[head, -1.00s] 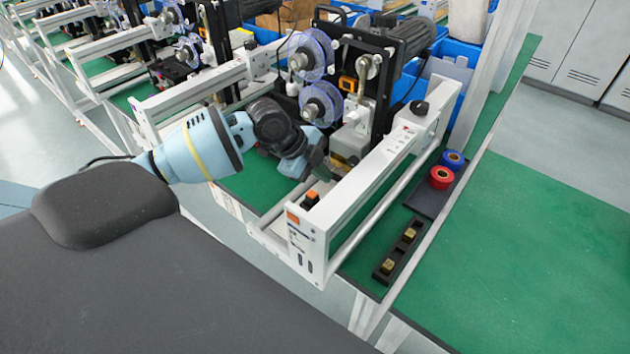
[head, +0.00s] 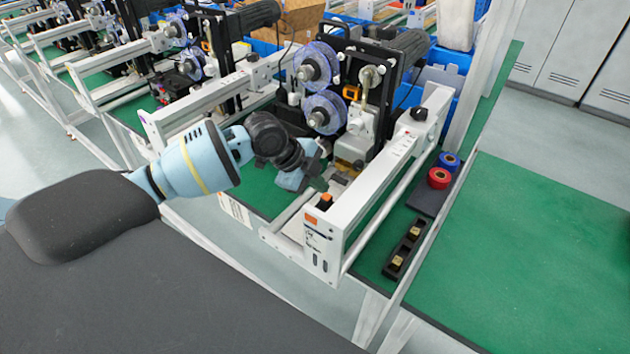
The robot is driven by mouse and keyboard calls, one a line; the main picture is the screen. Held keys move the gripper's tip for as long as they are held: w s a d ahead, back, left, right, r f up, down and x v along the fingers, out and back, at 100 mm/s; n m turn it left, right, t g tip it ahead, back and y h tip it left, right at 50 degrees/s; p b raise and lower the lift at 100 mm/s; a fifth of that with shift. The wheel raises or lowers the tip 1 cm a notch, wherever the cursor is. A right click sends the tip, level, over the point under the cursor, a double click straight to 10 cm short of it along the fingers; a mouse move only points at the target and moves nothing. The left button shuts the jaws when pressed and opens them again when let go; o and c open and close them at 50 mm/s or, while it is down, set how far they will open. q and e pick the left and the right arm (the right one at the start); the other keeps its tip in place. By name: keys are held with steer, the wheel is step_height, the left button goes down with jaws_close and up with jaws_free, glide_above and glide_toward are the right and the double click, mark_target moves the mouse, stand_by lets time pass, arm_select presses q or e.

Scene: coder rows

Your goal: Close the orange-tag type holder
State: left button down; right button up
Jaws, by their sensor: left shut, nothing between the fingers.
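The machine with the orange tag (head: 311,219) on its white front frame stands on the green bench in the head view. Its type holder appears to be the brass-coloured block (head: 349,152) low in the middle of the machine, below the blue-rimmed reels. Part of that area is small and crowded, so I cannot tell whether the holder is open or closed. My left gripper (head: 320,184) is shut and empty. It is inside the frame, in front of and a little left of the block, and I cannot tell whether it touches anything. My right gripper is not in view.
The white side rail (head: 385,165) runs along the machine's right. A black tray (head: 405,247) with small brass pieces, a red roll (head: 439,178) and a blue roll (head: 449,160) lie right of it. More machines stand at the left. The green surface at the right is clear.

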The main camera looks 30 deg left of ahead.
arm_select(q)
steer(key=v, duration=0.9)
steer(key=shift+r, duration=0.3)
steer(key=shift+a, duration=0.2)
